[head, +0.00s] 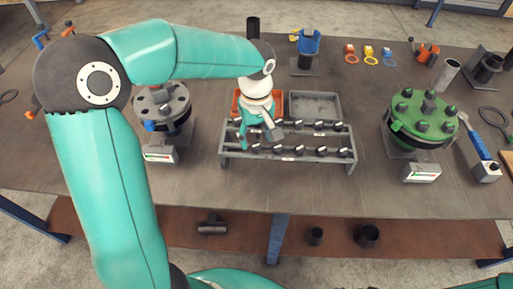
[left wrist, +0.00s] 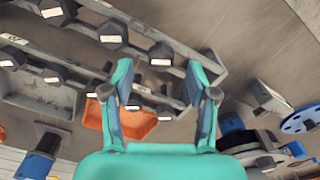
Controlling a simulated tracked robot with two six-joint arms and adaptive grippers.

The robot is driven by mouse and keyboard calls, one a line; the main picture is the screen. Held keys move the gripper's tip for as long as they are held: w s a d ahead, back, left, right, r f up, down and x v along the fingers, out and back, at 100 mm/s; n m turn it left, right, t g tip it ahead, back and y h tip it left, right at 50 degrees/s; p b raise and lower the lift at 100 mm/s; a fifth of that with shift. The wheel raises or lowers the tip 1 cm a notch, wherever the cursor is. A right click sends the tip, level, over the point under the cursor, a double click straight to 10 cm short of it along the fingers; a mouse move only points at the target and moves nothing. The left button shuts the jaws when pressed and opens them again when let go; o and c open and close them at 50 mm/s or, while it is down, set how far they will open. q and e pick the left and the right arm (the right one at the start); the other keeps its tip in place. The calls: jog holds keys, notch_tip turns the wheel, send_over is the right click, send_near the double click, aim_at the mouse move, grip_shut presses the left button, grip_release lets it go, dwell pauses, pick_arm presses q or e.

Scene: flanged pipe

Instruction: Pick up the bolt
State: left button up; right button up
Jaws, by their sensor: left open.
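Several dark bolts with hexagonal heads stand in two rows on a grey rack (head: 222,158). In the head view, a front-row bolt (head: 321,150) is in plain sight. My left gripper (head: 258,138) is over the left part of the rack, its fingers pointing down. In the left wrist view, the left gripper (left wrist: 161,68) is open with nothing held. One bolt head (left wrist: 160,54) shows in the gap between its fingertips, seemingly beyond them. The gripper hides part of the rack's left end in the head view. Which bolt is meant cannot be told.
An orange tray (head: 236,108) and a grey tray (head: 337,105) lie behind the bolts. A grey flange (head: 178,96) stands at left, a green flange (head: 410,138) at right. The tabletop in front of the rack (head: 300,190) is clear.

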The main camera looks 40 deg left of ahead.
aim_at(256, 147)
pick_arm(q)
jog(key=shift+f, duration=1.35)
grip_shut()
jog(key=shift+r, duration=0.1)
